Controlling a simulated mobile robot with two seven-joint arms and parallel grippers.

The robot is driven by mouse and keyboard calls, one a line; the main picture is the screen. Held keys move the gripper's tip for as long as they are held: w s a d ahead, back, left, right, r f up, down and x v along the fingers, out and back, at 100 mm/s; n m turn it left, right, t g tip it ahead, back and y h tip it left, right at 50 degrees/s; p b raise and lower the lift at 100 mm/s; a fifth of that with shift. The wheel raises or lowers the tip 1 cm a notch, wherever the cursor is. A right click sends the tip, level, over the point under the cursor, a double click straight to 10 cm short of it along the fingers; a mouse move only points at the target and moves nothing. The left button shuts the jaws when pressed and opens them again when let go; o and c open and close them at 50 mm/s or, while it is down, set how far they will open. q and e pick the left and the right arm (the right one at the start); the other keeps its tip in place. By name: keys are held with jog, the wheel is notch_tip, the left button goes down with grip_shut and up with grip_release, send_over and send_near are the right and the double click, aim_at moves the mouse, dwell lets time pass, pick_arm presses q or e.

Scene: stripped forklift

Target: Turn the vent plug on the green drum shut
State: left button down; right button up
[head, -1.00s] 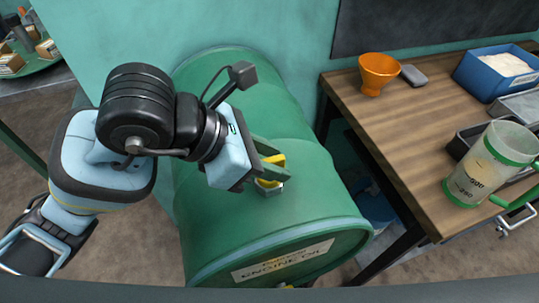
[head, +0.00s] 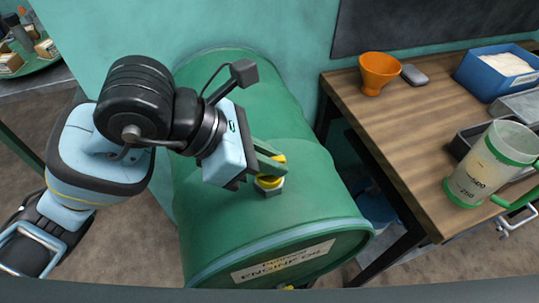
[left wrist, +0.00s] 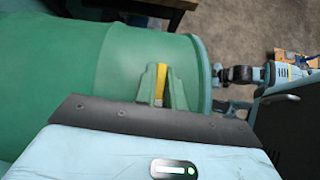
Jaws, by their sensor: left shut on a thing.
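The green drum (head: 315,210) lies on its side in the middle of the head view, with an engine oil label on its near end. The yellow vent plug (head: 270,182) is on top of the drum, on a small grey fitting. My left gripper (head: 271,165) is shut on the vent plug from the left. In the left wrist view, the plug (left wrist: 160,85) shows as a yellow strip between the two green fingers, with the drum (left wrist: 60,65) behind. The plug's seat is partly hidden by the fingers. My right gripper is not seen in the head view.
A wooden workbench (head: 420,145) stands right of the drum. On it are an orange funnel (head: 379,72), a grey block (head: 414,75), a blue bin (head: 500,72) and a clear measuring jug (head: 487,170) with green trim. A teal wall (head: 265,30) is behind the drum.

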pick_arm(q)
jog(key=m+g+b, duration=0.1)
jog(key=m+g, duration=0.1)
jog(key=m, duration=0.1)
jog(key=shift+w, duration=0.1)
jog(key=m+g+b, duration=0.1)
jog(key=m+g, duration=0.2)
jog(key=shift+f+m, duration=0.1)
jog(key=shift+m, duration=0.3)
jog(key=shift+m+g+y+b, duration=0.5)
jog(key=shift+m+g+b, duration=0.25)
jog(key=shift+m, duration=0.25)
jog(key=m+g+y+b, duration=0.2)
jog(key=m, duration=0.2)
jog(key=shift+g, duration=0.35)
jog(key=shift+m+y+b, duration=0.4)
jog(key=shift+m, duration=0.2)
jog(key=shift+m+g+y+b, duration=0.7)
jog(key=shift+m+y, duration=0.3)
jog(key=shift+m, duration=0.5)
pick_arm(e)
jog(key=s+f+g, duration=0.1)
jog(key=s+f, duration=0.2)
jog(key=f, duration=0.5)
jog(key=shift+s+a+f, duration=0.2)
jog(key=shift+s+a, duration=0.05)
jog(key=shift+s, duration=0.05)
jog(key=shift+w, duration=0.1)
